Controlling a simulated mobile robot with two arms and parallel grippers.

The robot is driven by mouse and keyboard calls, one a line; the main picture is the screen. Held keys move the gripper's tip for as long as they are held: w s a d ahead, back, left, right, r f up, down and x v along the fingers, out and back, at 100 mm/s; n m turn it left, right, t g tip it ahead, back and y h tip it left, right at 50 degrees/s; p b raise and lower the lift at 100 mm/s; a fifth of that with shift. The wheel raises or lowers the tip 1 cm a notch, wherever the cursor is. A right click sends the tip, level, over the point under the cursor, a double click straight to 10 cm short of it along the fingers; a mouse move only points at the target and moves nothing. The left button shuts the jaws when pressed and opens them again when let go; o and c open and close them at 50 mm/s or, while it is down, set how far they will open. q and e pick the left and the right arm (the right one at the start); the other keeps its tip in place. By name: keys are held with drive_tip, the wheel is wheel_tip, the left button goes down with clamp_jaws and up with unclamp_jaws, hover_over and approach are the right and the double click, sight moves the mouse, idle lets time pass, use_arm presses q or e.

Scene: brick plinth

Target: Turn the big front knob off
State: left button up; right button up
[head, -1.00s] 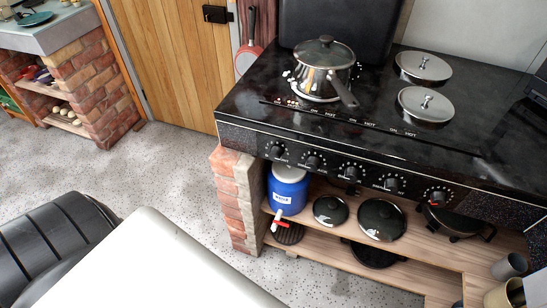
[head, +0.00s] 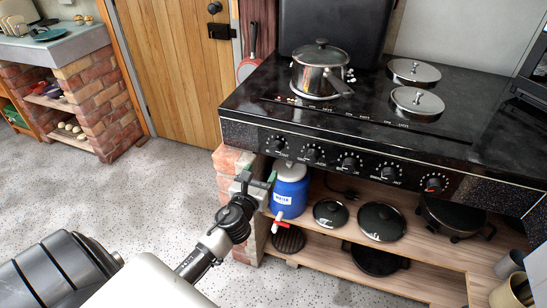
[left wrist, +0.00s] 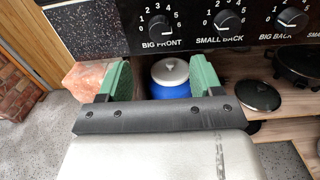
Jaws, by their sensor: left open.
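The big front knob (head: 277,143) is the leftmost black knob on the stove's front panel. In the left wrist view the knob (left wrist: 159,27) sits above the label BIG FRONT, with a dial numbered 0 to 6. Its pale pointer seems to lie toward the lower right, but it is small. My left gripper (head: 258,181) is below and left of the knob, in front of the brick pillar and blue container, not touching the knob. In the left wrist view its green fingers (left wrist: 162,78) are apart with nothing between them. My right gripper is not in view.
More knobs run right along the panel (head: 320,153). A steel pot (head: 318,72) stands on the black stove top. A blue container (head: 290,190) and pan lids (head: 382,222) are on the wooden shelf beneath. A brick pillar (head: 228,165) supports the left end.

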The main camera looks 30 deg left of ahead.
sight(275, 150)
use_arm(q)
drive_tip(key=x, duration=1)
drive_tip(key=shift+w+f, duration=0.1)
drive_tip(key=shift+w, duration=0.25)
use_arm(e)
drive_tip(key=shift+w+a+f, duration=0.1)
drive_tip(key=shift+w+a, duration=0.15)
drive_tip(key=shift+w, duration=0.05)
use_arm(q)
drive_tip(key=c, duration=0.9)
